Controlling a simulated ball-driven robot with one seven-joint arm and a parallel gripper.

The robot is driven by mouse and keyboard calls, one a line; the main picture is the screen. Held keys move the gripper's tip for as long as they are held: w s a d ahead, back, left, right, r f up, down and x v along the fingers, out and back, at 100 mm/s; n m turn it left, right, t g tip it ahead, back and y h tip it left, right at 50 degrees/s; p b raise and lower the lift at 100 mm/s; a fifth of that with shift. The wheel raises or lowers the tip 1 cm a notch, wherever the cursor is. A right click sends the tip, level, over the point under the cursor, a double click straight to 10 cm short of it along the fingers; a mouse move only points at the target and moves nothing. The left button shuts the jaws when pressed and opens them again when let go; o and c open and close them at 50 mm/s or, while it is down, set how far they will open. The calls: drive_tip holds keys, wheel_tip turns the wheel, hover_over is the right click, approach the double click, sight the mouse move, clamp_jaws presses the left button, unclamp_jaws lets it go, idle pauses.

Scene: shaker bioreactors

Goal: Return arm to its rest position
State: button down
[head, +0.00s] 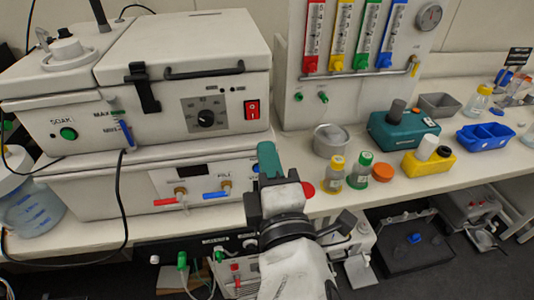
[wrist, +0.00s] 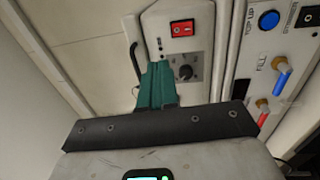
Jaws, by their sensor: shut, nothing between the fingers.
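My gripper (head: 269,160) is raised in front of the bench in the head view, with teal fingers pointing up and away. The fingers are together and hold nothing. In the wrist view my gripper (wrist: 158,72) shows its teal fingers side by side, with the white machine behind them. My arm reaches up from the bottom middle of the head view. I cannot tell the exact gap between the fingertips and the machine.
The white shaker machine (head: 180,75) with a red switch (head: 252,110) stands at the left. A gas panel (head: 350,105) with coloured flow tubes stands behind. Small bottles (head: 333,172), a metal pot (head: 331,140), a teal device (head: 404,130), a yellow block (head: 428,165) and a blue tray (head: 486,138) stand at the right.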

drive_tip(key=s+d+f+m+g+h, duration=0.2)
drive_tip(key=d+f+m+g+h, duration=0.3)
drive_tip(key=d+f, duration=0.55)
drive_tip(key=s+d+f+m+g+h, duration=0.1)
drive_tip(key=s+d+f+m+g, duration=0.15)
drive_tip(key=d+f+m, duration=0.6)
drive_tip(key=s+d+f+m+g, duration=0.4)
drive_tip(key=s+f, duration=0.4)
drive_tip(key=s, duration=0.2)
drive_tip(key=s+d+f+m+g, duration=0.4)
drive_tip(key=s+d+f+g, duration=0.2)
drive_tip(key=s, duration=0.5)
wheel_tip(320, 180, down, 2)
drive_tip(key=shift+s+d+f, duration=0.2)
drive_tip(key=shift+d+f, duration=0.05)
drive_tip(key=shift+d, duration=0.45)
